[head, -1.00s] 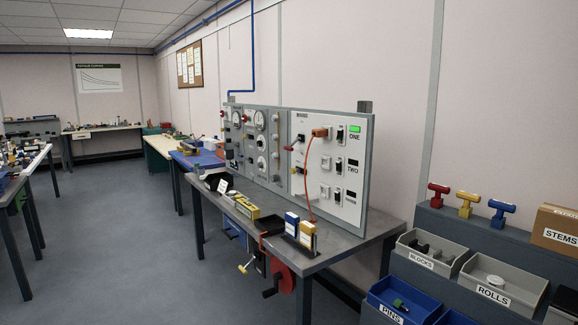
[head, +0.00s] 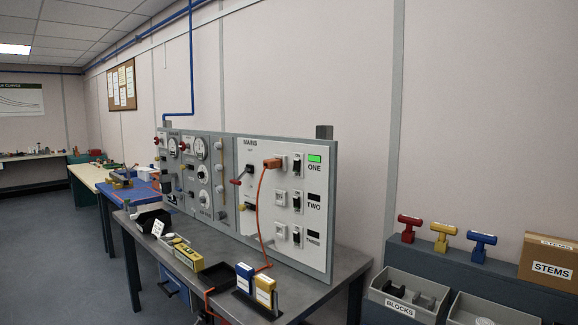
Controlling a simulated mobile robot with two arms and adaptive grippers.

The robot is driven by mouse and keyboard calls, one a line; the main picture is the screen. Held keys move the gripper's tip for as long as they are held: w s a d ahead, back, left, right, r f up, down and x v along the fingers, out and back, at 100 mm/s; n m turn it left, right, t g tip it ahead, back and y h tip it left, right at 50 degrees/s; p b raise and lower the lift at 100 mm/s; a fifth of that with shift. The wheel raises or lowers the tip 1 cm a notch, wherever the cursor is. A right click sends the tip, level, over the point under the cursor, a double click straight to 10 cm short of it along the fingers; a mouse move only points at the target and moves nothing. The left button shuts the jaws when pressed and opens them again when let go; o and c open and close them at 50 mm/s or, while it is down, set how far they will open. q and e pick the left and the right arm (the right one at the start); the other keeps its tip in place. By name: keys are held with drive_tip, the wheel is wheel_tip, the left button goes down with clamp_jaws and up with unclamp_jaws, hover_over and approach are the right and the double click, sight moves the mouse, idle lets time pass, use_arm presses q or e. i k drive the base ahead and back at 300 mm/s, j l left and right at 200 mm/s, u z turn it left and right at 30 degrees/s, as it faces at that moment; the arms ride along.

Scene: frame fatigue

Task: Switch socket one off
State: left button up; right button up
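The mains panel (head: 257,160) stands upright at the back of a grey bench and faces me at an angle. Socket one is in its top row, with an orange plug (head: 272,163) in it. An orange cable (head: 259,210) hangs from the plug to the bench top. Socket one's black switch (head: 297,163) is right of the plug. The lamp above the label ONE (head: 315,158) is lit green. The lamps at TWO (head: 314,196) and THREE (head: 313,234) are dark. Neither of my grippers shows in the head view.
The grey bench top (head: 330,262) holds a yellow block (head: 188,257), a blue box (head: 245,277) and a yellow box (head: 265,291) near its front edge. At right a shelf unit carries red, yellow and blue T-handles (head: 481,246) and grey bins. Floor at left is clear.

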sight(296, 161)
drive_tip(key=i+j, duration=0.65)
drive_tip(key=i+j+u, duration=0.15)
drive_tip(key=i+j, duration=0.5)
drive_tip(key=i, duration=0.1)
